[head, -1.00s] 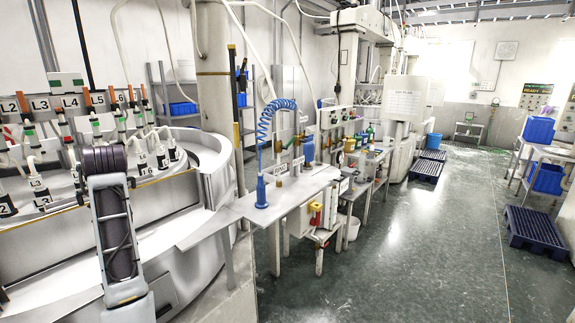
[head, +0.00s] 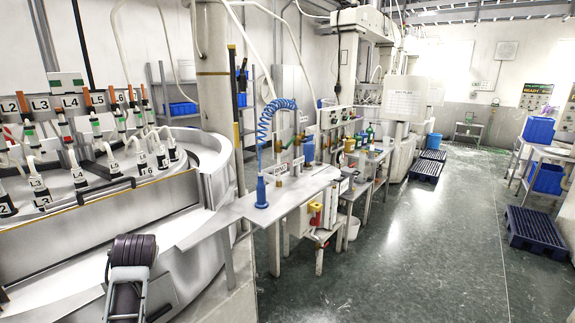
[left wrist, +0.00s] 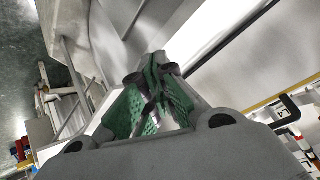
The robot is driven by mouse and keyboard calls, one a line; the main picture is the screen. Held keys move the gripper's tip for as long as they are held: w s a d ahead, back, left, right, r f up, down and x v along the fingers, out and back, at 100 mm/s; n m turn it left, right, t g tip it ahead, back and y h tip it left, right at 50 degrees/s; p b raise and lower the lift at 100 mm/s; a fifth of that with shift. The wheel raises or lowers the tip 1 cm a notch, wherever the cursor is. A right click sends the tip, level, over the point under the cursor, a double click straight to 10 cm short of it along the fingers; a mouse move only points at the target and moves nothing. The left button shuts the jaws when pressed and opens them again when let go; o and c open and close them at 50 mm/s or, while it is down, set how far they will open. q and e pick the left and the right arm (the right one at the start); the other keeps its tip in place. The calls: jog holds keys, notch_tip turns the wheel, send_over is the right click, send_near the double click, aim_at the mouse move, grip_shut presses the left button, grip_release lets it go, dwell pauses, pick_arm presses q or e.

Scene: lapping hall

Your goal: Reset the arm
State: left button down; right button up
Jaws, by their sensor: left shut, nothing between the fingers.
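My left gripper (left wrist: 152,75) shows in the left wrist view. Its green-padded fingers are together at the tips with nothing held between them. It hangs in free space beside pale grey machine surfaces. In the head view a part of my arm, with a dark ribbed joint, stands at the lower left in front of the round lapping machine (head: 185,192). I cannot make out the fingers there. My right gripper is in neither view.
Labelled hoses and valves stand on the lapping machine at the left. A grey bench (head: 290,195) with a blue nozzle (head: 261,192) on a coiled hose is near the arm. The floor (head: 400,250) to the right is clear up to a dark blue pallet (head: 540,228).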

pick_arm(q)
jog(key=s+d+f+m+g+h, duration=0.1)
jog(key=s+d+f+h, duration=0.1)
jog(key=s+d+f, duration=0.6)
jog(key=s+d+f+m+g+h, duration=0.2)
jog(key=s+d+f, duration=0.35)
jog(key=s, duration=0.45)
jog(key=s+d+f+m+g+h, duration=0.1)
jog(key=s+d+f+h, duration=0.1)
jog(key=s+d+f, duration=0.6)
jog(key=s+a+f+g, duration=0.1)
jog(key=s+f, duration=0.1)
jog(key=f, duration=1.4)
jog(key=s+a+f+g, duration=0.1)
jog(key=s+a+f, duration=0.1)
jog(key=f, duration=1.4)
jog(key=s+a+f, duration=0.2)
jog(key=s+f, duration=0.8)
jog(key=s, duration=0.1)
jog(key=s+a+f, duration=0.1)
jog(key=s+f, duration=0.9)
jog(key=s, duration=0.1)
jog(key=shift+s+a+m+g, duration=0.2)
jog(key=shift+a+m+g, duration=0.1)
jog(key=shift+a+g, duration=0.1)
